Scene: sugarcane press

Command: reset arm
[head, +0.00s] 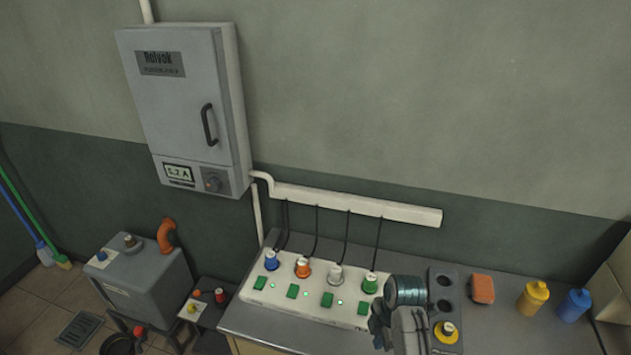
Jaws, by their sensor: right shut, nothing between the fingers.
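My right gripper (381,322) is at the lower middle right of the head view, beside my teal wrist, over the front right end of the white control panel (300,297). It is shut with nothing seen between its fingers, and my own arm partly hides it. My left gripper is not in view. The panel lies on the grey counter and carries a blue, an orange, a white and a green knob, with green buttons and lit green lights in front of them.
A grey wall cabinet (180,100) hangs above left. Right of my wrist are a dark holder (444,272), an orange sponge (482,289), a yellow bottle (533,298) and a blue bottle (574,306). A grey machine (145,280) stands left.

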